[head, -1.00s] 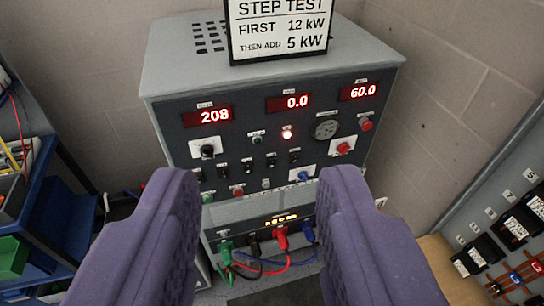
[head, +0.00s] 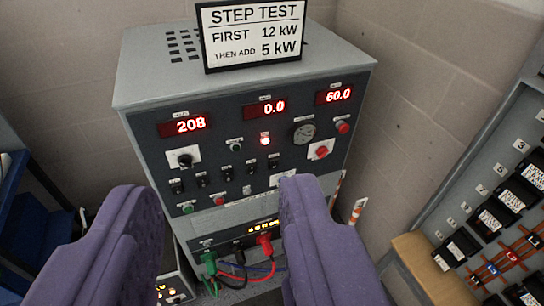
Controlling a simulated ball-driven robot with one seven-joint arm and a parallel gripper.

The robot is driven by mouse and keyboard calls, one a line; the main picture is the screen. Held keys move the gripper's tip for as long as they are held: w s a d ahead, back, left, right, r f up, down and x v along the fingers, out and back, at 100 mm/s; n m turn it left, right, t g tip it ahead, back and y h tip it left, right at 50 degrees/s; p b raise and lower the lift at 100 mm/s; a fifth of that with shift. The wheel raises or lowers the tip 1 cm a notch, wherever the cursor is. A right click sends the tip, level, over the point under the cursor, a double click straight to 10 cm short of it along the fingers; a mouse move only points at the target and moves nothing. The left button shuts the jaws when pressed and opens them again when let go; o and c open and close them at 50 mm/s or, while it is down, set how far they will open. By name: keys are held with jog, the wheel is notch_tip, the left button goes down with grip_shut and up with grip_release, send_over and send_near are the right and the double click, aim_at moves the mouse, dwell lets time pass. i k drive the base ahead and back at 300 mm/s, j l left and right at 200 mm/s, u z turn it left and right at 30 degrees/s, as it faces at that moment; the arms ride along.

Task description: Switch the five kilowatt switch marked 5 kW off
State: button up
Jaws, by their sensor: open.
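My gripper (head: 222,200) shows as two purple padded fingers, wide apart and empty, in front of the grey control cabinet. A panel (head: 440,190) with a row of black switches (head: 493,216) stands at the right edge. Small white labels run beside the switches; one high in the row reads 3 and one below it looks like 5 (head: 500,168). The lower labels are too small to read. I cannot tell surely which switch is the 5 kW one or its position. My gripper is well left of this panel and touches none of it.
The grey cabinet (head: 240,85) has red displays reading 208, 0.0 and 60.0, knobs and buttons. A sign (head: 254,35) on top reads first 12 kW, then add 5 kW. Green, black and red plugs (head: 264,245) with cables are below. Orange-white posts (head: 357,211) stand right of the cabinet.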

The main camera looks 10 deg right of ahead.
aim_at(227, 175)
jog(key=i+l, duration=0.2)
jog(key=i, duration=0.15)
jog(key=i+l, duration=0.2)
jog(key=i, duration=0.2)
jog(key=i+l, duration=0.15)
jog(key=i, duration=0.2)
